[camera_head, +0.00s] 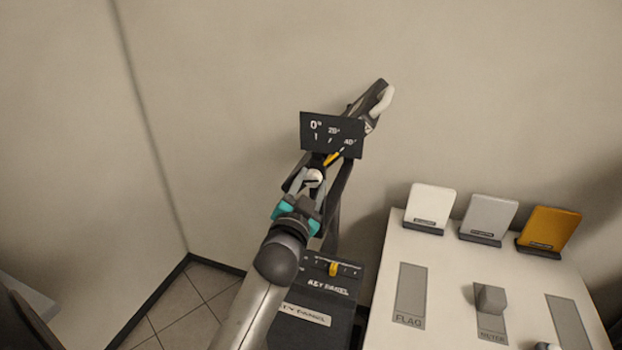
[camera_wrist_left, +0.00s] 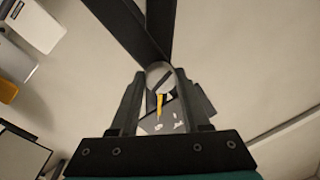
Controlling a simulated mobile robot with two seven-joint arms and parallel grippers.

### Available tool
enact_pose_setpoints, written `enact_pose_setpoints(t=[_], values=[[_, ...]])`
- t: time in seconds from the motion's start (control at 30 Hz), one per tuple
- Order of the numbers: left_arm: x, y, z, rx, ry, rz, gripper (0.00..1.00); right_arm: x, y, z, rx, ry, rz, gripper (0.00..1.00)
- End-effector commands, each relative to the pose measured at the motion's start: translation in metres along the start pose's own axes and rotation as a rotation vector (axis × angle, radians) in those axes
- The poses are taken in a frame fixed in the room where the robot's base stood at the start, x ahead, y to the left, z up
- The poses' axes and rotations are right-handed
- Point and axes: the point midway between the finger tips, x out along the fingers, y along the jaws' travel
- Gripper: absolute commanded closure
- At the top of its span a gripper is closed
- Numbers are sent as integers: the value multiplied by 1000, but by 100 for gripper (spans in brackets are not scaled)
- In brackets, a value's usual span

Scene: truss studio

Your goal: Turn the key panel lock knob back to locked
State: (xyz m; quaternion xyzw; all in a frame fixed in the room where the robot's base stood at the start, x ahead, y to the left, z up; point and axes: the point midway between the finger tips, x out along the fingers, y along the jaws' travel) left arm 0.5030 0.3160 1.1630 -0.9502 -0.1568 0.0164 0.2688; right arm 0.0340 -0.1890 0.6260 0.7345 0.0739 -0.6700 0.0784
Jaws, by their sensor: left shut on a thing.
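The lock knob (camera_head: 315,178) is a pale round knob with a yellow pointer (camera_head: 333,158), below a black dial plate (camera_head: 318,132) marked 0, 20 and 40. The pointer slants up and right, towards the 40 mark. My left gripper (camera_head: 312,180) is shut on the knob, one finger on each side. In the left wrist view the knob (camera_wrist_left: 159,73) sits between the fingertips, its yellow pointer (camera_wrist_left: 160,104) in front of the dial plate (camera_wrist_left: 172,122). The fingers partly hide the knob.
The dark key panel base (camera_head: 335,303) has a scale with a yellow marker (camera_head: 333,269). A white table (camera_head: 450,270) at right holds white, grey and orange cards (camera_head: 550,228) and a grey block (camera_head: 490,298). Bare wall lies behind; the floor at left is clear.

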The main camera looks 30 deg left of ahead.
Motion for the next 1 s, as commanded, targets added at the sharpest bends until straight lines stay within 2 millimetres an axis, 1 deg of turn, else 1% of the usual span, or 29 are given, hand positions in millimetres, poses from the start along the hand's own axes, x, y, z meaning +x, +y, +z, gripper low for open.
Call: enact_pose_setpoints(t=[0.2,0.4,0.6,1.0], values=[[0,-2,0,141,14,-1,100,-6,0,-1,0,0,0,50],[0,-2,0,218,21,-1,100,-8,0,-1,0,0,0,50],[0,-2,0,253,25,-1,100,-8,0,-1,1,0,0,50],[0,-2,0,260,27,-2,100,-8,0,-1,1,0,0,50]])
